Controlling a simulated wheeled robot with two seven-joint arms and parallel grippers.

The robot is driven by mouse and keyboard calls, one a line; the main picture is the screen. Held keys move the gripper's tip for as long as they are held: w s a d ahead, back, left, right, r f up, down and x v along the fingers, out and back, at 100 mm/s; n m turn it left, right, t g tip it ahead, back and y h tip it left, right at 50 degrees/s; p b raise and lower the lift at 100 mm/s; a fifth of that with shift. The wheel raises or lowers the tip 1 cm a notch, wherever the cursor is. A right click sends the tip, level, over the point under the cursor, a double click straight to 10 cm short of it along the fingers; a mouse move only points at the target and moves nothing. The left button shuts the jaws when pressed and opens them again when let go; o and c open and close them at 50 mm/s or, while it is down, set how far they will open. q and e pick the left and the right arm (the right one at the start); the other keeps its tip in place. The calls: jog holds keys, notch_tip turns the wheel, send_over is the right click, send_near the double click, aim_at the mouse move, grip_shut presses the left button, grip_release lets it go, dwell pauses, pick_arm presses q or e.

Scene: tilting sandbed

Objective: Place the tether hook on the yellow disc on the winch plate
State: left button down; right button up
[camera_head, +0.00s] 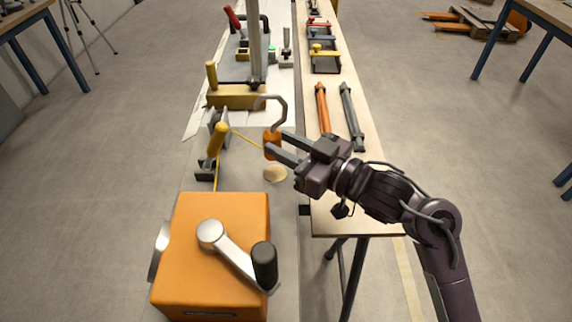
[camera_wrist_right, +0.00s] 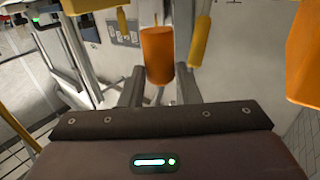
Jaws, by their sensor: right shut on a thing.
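The tether hook has an orange cylindrical body (camera_head: 271,146) and a grey curved hook (camera_head: 283,104) on top. My right gripper (camera_head: 279,147) is shut on the orange body and holds it upright above the plate. In the right wrist view the orange body (camera_wrist_right: 157,55) stands between the two fingers. The pale yellow disc (camera_head: 275,173) lies on the winch plate (camera_head: 285,205), just below and slightly right of the hook body. My left gripper is not in view.
An orange winch box (camera_head: 205,270) with a grey crank and black knob (camera_head: 264,264) stands in front. A yellow-handled lever (camera_head: 217,140) is to the left. Orange (camera_head: 322,107) and grey (camera_head: 352,117) bars lie on the side bench.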

notch_tip(320, 180, down, 4)
jog(key=shift+r, duration=0.25)
jog(key=shift+f+b, duration=0.3)
jog(key=shift+f, duration=0.45)
jog(key=o, duration=0.9)
jog(key=shift+c, duration=0.2)
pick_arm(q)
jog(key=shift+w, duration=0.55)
pick_arm(e)
jog(key=shift+o, duration=0.2)
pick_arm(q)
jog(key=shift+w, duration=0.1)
